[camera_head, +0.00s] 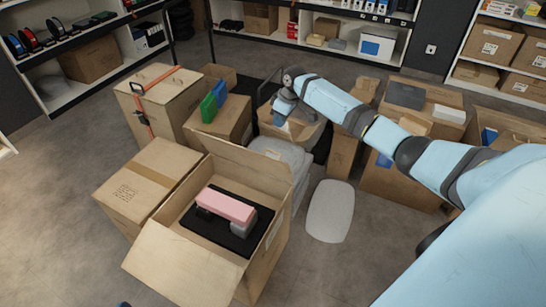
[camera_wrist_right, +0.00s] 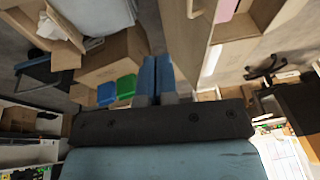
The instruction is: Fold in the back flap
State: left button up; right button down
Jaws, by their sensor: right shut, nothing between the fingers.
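The open brown carton (camera_head: 262,262) stands in the foreground. A pink object (camera_head: 226,205) lies on a black insert (camera_head: 243,240) inside it. The back flap (camera_head: 240,153) stands up and leans outward at the far edge. The front flap (camera_head: 185,262) is spread outward. My right gripper (camera_head: 280,118) is beyond the back flap, above the cartons behind, apart from it. In the right wrist view, its blue fingers (camera_wrist_right: 156,76) are together with nothing between them. A brown carton panel (camera_wrist_right: 188,45) is to their right, and a pink patch (camera_wrist_right: 226,10) shows at top right. My left gripper is not seen.
A closed carton (camera_head: 148,185) stands close on the left. A strapped carton (camera_head: 155,100) and a carton with green and blue items (camera_head: 214,100) are behind it. A grey wrapped item (camera_head: 278,150) lies behind the open carton. A pale oval mat (camera_head: 330,210) lies on clear floor to the right.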

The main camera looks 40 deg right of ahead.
jog(key=s+d+r+y+b, duration=0.1)
jog(key=d+r+y+b, duration=0.2)
jog(key=d, duration=0.2)
pick_arm(q)
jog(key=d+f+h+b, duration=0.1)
jog(key=b, duration=0.1)
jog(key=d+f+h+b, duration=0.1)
jog(key=b, duration=0.1)
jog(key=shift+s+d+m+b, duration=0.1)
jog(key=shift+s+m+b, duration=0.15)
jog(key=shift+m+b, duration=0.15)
pick_arm(e)
jog(key=s+a+x, duration=0.2)
jog(key=x, duration=1)
jog(key=shift+s+n+g, duration=0.3)
jog(key=shift+s, duration=0.15)
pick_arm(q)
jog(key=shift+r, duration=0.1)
pick_arm(e)
jog(key=shift+a, duration=0.1)
